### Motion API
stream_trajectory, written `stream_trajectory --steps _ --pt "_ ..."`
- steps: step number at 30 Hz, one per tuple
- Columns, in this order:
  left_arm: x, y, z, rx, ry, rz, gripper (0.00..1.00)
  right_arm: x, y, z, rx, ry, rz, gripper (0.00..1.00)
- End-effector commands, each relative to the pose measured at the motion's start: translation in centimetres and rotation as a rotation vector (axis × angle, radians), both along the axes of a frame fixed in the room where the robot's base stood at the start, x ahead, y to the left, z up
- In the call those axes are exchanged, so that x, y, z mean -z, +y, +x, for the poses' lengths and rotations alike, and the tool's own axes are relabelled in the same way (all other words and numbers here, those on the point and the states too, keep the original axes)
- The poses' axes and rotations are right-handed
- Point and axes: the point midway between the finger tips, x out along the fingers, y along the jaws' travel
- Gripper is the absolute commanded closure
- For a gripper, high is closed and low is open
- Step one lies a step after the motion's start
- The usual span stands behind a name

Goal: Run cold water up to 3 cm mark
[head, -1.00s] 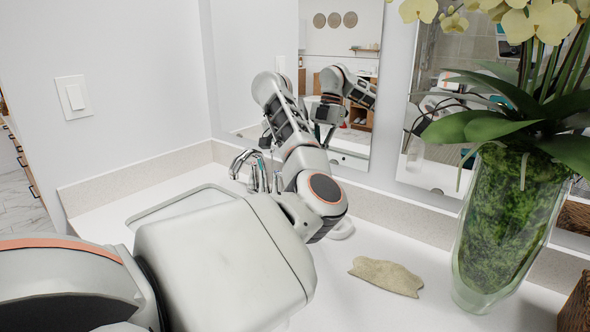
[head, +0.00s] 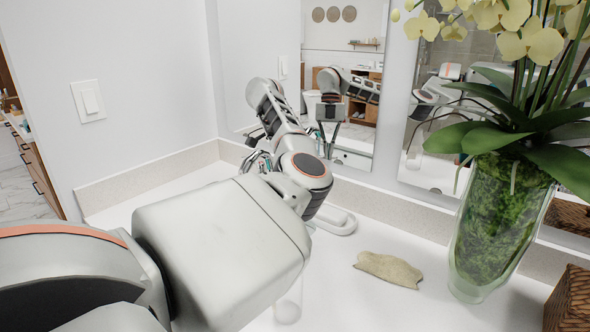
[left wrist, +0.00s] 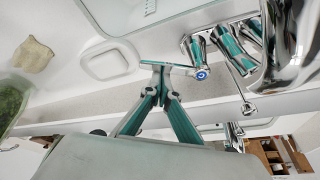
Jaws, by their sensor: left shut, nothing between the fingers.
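The chrome faucet (head: 258,160) stands at the back of the counter in the head view, mostly hidden behind my left arm. In the left wrist view its spout (left wrist: 290,45) is at the right. A chrome handle with a blue mark (left wrist: 202,73) has a thin lever pointing left. My left gripper (left wrist: 157,68) is shut and empty, with its fingertips at that lever; touching or just short of it, I cannot tell. The white basin (left wrist: 100,18) shows along the top, with a small pale marked strip (left wrist: 150,7). The water level cannot be made out. My right gripper is out of view.
A white dish (head: 338,222) lies right of my arm, then a beige cloth-like piece (head: 388,268) and a glass vase with orchids (head: 500,215). A wicker box (head: 570,302) is at the right edge. The mirror (head: 345,60) stands close behind the faucet.

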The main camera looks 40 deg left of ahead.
Motion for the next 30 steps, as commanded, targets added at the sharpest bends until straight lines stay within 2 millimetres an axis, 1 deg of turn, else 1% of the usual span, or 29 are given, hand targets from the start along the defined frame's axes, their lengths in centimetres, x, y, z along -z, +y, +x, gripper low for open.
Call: stream_trajectory --steps 24,27,30 --pt "0.1 0.0 -0.2 -0.007 0.001 0.002 1.0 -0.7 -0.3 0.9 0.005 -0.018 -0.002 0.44" --pt "-0.3 0.1 -0.3 -0.007 0.001 0.002 1.0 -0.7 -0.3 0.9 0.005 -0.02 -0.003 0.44" --pt "-1.3 0.3 -0.5 -0.007 -0.001 0.002 1.0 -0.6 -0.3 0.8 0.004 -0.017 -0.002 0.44"
